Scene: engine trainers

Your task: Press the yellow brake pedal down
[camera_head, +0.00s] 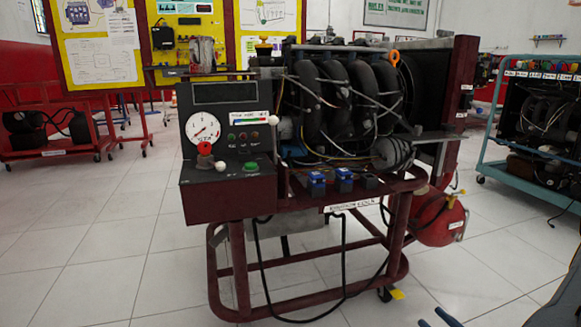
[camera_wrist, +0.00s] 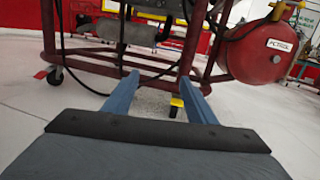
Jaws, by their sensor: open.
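The yellow brake pedal (camera_head: 397,294) sticks out from a black caster at the lower right corner of the dark red engine stand (camera_head: 309,302), close to the floor. In the wrist view, the yellow pedal (camera_wrist: 177,102) is beside the inner side of the right finger, which partly covers its surroundings. My gripper (camera_wrist: 158,79) is open and empty, its two blue fingers pointing toward the stand's base. In the head view, only blue parts of my gripper (camera_head: 436,319) show at the bottom edge, in front of and right of the pedal. I cannot see contact with the pedal.
A red petrol tank (camera_head: 432,218) hangs on the stand's right side; it looms at upper right in the wrist view (camera_wrist: 262,52). Another caster has a red pedal (camera_wrist: 40,74). A black hose (camera_head: 343,262) loops low under the frame. Tiled floor in front is clear.

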